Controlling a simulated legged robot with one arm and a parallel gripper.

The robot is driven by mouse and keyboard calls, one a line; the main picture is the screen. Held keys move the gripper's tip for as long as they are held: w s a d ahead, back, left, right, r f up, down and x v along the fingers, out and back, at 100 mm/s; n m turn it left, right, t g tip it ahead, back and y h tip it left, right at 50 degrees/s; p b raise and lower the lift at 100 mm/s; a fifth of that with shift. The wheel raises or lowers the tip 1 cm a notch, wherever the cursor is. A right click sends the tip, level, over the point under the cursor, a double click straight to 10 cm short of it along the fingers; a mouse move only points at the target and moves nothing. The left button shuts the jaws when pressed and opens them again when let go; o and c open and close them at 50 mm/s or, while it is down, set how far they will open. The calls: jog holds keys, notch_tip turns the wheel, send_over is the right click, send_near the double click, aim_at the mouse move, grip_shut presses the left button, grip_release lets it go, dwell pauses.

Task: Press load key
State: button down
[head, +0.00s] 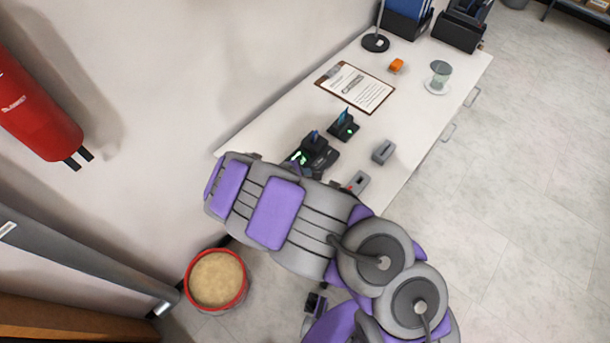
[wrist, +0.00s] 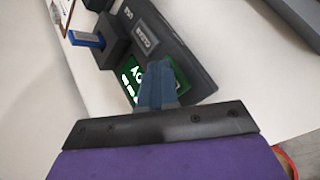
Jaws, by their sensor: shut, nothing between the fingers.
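A black device (wrist: 190,62) with a green lit display (wrist: 180,76) fills the upper middle of the wrist view. One of its keys (wrist: 147,37) is marked CLEAR, and a smaller label stands beyond it. I cannot tell which key is the load key. My gripper (wrist: 158,68) is shut and empty, its blue-grey fingertips overlapping the display in the picture. I cannot tell whether they touch it. In the head view the black device (head: 321,152) sits on the white desk beside my arm, which hides part of that area. The fingers are not clearly visible there.
The white desk (head: 437,112) holds a second black device (head: 343,127), two grey blocks (head: 383,151) (head: 358,182), a clipboard (head: 355,88), an orange item (head: 396,66) and a glass (head: 439,76). A red-rimmed bucket (head: 216,279) stands on the floor. A red extinguisher (head: 36,112) hangs left.

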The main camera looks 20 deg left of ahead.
jog(key=shift+f, duration=0.3)
jog(key=shift+r, duration=0.1)
dwell(0.4)
jog(key=shift+a+r+p, duration=0.1)
jog(key=shift+r+p, duration=0.45)
jog(key=shift+r, duration=0.2)
jog(key=shift+r+p, duration=1.85)
jog(key=shift+r, duration=0.65)
